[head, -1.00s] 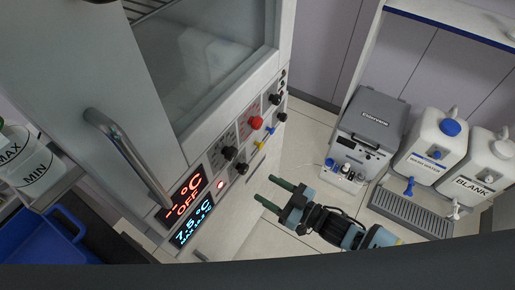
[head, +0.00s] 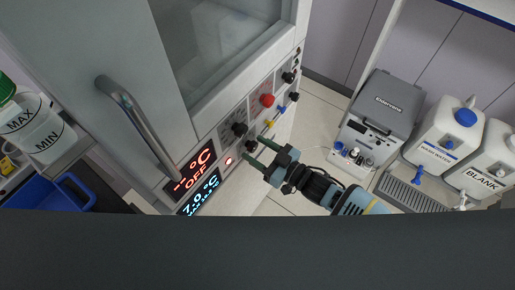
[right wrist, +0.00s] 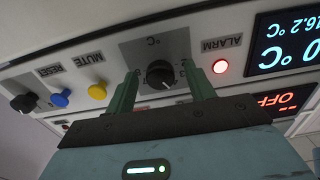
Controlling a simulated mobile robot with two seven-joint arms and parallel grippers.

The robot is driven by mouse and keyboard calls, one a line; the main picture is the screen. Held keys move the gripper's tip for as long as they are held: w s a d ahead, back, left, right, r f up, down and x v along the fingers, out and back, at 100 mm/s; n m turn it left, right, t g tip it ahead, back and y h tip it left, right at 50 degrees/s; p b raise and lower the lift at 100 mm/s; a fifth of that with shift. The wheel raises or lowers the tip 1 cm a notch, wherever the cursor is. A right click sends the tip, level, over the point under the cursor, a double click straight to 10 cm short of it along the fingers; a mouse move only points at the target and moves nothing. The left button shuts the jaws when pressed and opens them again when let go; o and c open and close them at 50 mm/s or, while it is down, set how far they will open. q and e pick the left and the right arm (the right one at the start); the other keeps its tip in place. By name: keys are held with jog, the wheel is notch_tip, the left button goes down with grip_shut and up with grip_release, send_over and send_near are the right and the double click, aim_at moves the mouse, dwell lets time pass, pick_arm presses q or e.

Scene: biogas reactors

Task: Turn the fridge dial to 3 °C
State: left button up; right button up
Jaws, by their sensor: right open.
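The fridge dial (head: 250,146) is a black knob on the cabinet's lower front panel, beside the cyan display (head: 201,191), which reads about 7.0 °C. In the right wrist view the dial (right wrist: 160,74) sits on a grey plate marked °C, upside down, with a lit red alarm lamp (right wrist: 221,67) beside it. My right gripper (head: 254,149) is open at the panel. Its green fingertips stand on either side of the dial, with a visible gap to the knob in the wrist view. The dial's exact setting is too small to read. My left gripper is not in view.
Above the dial's row are another black knob (head: 240,129), a red button (head: 267,100) and a red OFF display (head: 190,173). Yellow and blue buttons (right wrist: 60,99) lie along the dial's row. A grey device (head: 384,110) and white canisters stand at right.

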jog(key=shift+a, duration=0.1)
jog(key=shift+c, duration=0.3)
jog(key=c, duration=0.9)
jog(key=shift+n, duration=1.3)
jog(key=shift+w+n, duration=0.1)
jog(key=shift+n, duration=1.4)
jog(key=o, duration=1)
jog(key=shift+c, duration=0.2)
